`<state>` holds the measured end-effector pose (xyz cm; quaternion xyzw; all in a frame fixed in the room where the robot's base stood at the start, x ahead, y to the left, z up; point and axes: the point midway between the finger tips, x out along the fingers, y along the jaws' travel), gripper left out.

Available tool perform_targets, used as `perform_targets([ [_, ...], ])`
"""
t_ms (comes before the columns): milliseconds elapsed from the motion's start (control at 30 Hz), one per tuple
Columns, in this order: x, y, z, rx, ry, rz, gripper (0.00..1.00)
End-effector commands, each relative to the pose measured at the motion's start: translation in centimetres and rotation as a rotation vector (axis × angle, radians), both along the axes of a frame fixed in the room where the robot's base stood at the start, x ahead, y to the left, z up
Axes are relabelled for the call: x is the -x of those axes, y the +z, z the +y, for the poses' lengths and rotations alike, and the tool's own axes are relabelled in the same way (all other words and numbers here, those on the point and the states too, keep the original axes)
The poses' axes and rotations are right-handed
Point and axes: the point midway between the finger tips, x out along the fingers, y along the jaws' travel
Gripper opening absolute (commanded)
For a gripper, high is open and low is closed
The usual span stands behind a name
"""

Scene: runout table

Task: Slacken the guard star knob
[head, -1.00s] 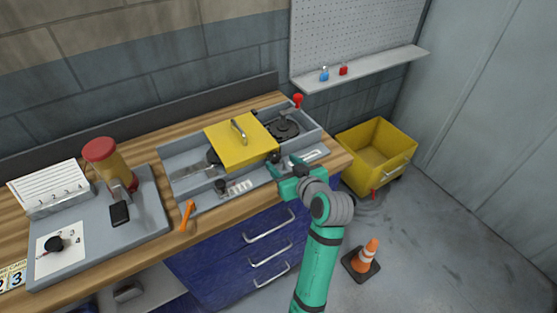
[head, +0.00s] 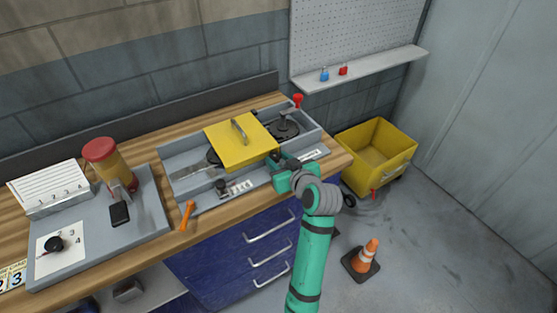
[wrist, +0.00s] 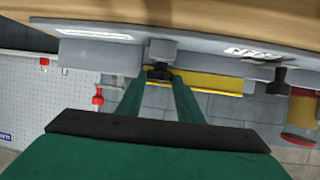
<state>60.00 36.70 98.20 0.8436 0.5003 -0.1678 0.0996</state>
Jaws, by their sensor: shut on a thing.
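The yellow guard (head: 228,150) with its metal handle sits over the middle of the grey machine bed. A dark knob, which I take as the guard star knob, is at the guard's front right corner; it shows in the wrist view (wrist: 158,71) between my fingertips. My gripper (head: 279,165) reaches in from the front right and is shut on this knob. In the head view the gripper mostly hides the knob, so its turn cannot be told. The guard also shows in the wrist view (wrist: 215,83), behind the knob.
Another black knob (head: 221,187) stands by a scale at the bed's front left. A red-knobbed lever (head: 298,101) rises at the back right. An orange tool (head: 187,215) lies at the bench's front edge. A yellow bin (head: 376,155) and a cone (head: 367,255) are on the floor.

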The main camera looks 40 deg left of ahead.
Motion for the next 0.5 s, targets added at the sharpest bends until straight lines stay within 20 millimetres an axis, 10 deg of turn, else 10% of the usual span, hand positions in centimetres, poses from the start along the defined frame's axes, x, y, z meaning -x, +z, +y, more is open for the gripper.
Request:
perform_targets([
  [500,-0.86,0.05,-0.39,0.000,0.240,0.001,0.11],
])
